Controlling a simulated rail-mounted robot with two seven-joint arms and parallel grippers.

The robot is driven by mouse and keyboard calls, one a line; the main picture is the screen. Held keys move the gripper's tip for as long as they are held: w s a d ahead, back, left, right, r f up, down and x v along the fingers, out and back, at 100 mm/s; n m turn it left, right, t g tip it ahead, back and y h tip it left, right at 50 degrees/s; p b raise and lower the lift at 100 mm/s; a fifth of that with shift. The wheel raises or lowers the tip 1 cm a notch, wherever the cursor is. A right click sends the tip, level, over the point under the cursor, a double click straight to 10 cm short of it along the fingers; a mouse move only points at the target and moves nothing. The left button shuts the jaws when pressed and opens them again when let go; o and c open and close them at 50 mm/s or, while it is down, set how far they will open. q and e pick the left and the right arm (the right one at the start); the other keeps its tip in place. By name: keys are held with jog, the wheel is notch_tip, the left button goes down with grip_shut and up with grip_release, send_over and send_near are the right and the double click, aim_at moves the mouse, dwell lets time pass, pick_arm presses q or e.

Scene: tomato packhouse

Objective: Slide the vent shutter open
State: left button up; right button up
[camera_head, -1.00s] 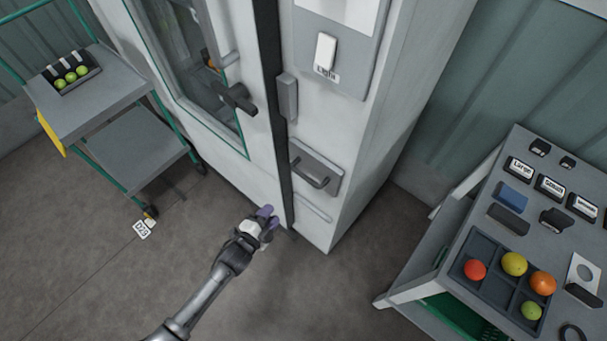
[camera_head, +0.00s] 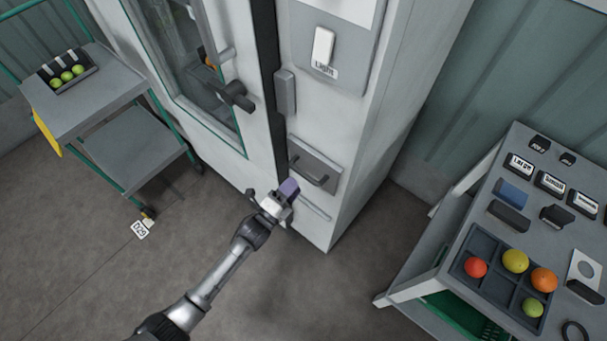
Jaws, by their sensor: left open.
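The vent shutter (camera_head: 325,159) is a grey plate with a dark bar handle (camera_head: 309,172), low on the front of the white cabinet (camera_head: 352,150). A thin rail (camera_head: 316,208) runs below it. I see no clear contact with the handle, and the gap in depth is hard to judge. My right gripper is not in view.
The cabinet's glass door (camera_head: 190,65) has a dark latch handle (camera_head: 236,95) above the gripper. A light switch (camera_head: 323,47) is higher up. A trolley (camera_head: 85,95) stands at left. A table with a tomato tray (camera_head: 485,285) stands at right. Floor between is clear.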

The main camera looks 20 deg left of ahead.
aim_at(303, 174)
pick_arm(q)
jog(key=shift+b+x, duration=0.35)
jog(key=shift+x, duration=2.35)
grip_shut()
